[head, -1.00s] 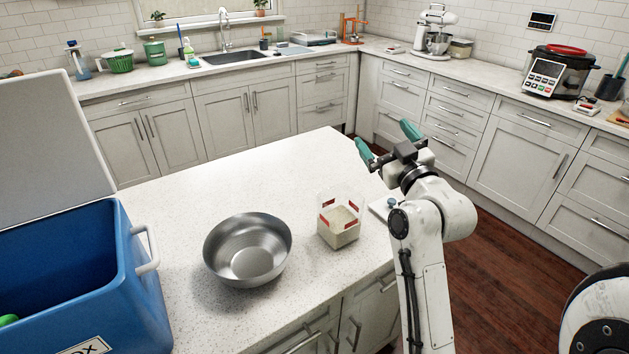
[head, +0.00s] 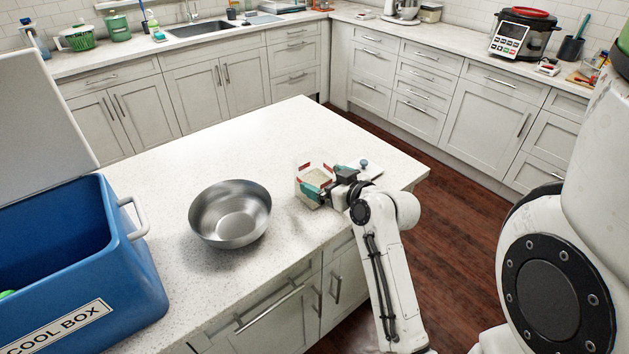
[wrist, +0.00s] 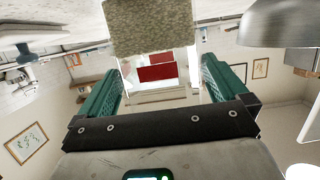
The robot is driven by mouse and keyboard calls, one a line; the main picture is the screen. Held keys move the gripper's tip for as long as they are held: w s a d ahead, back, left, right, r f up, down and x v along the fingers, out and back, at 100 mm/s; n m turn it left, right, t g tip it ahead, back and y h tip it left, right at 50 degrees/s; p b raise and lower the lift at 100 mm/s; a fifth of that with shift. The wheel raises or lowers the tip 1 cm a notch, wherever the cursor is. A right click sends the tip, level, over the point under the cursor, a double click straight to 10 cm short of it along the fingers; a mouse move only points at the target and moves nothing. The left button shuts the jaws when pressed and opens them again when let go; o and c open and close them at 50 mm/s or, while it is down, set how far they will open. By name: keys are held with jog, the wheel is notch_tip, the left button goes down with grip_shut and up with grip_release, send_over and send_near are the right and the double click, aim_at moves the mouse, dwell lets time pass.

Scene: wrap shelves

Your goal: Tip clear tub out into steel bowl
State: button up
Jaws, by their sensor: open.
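The clear tub (head: 307,166) stands upright on the light counter, with red patches on its walls. Its pale grainy contents show in the wrist view (wrist: 150,32). The steel bowl (head: 231,214) sits on the counter to the tub's left and looks empty. Its side also shows at the upper right of the wrist view (wrist: 278,24). My gripper (head: 315,188) is low at the tub, and partly hides it in the head view. In the wrist view its teal fingers (wrist: 158,85) are apart, one on each side of the tub. I cannot tell whether they touch it.
A blue cool box (head: 75,265) with its lid up stands at the left. A small flat white item with a knob (head: 365,169) lies just right of the tub. The counter (head: 270,140) behind the bowl and tub is clear.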

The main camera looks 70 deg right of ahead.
jog(key=x, duration=0.4)
jog(key=shift+w+d+p, duration=0.1)
jog(key=shift+w+p, duration=0.15)
jog(key=shift+p, duration=0.1)
jog(key=c, duration=1)
jog(key=shift+r, duration=0.1)
jog(key=shift+c, duration=0.8)
jog(key=shift+r, duration=0.1)
